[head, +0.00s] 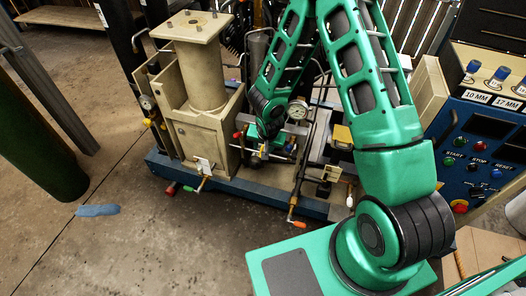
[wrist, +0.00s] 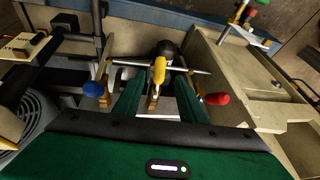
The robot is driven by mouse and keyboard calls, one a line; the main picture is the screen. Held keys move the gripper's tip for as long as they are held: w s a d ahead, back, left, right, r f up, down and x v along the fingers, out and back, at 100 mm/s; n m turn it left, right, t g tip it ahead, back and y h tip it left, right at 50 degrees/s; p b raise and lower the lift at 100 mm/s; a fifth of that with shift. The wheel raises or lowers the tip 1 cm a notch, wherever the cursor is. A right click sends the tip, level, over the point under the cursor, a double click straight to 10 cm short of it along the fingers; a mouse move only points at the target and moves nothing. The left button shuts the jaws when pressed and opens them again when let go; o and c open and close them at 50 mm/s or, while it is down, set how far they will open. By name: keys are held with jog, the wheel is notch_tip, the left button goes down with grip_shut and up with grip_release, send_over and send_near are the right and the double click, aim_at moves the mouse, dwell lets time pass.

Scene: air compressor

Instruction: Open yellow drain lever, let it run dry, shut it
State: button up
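The yellow drain lever (wrist: 159,70) shows in the wrist view, standing on a brass valve on a horizontal pipe. My gripper (wrist: 158,80) is open, with one green finger on each side of the lever. I see gaps between the lever and both fingers; no grip shows. A blue lever (wrist: 92,89) is outside the left finger and a red lever (wrist: 217,99) outside the right finger. In the head view my gripper (head: 264,148) is low at the machine, and the yellow lever is hard to make out there.
A pressure gauge (head: 297,110) is just right of my gripper. A beige housing (head: 205,135) stands close on the left. Orange-handled (head: 297,223) and red-handled (head: 171,188) levers jut out at the front. A control panel (head: 480,150) is at the right. The left floor is mostly clear.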

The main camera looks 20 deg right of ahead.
aim_at(263, 149)
jog(key=x, duration=0.6)
jog(key=shift+w+f, duration=0.1)
jog(key=shift+f, duration=0.15)
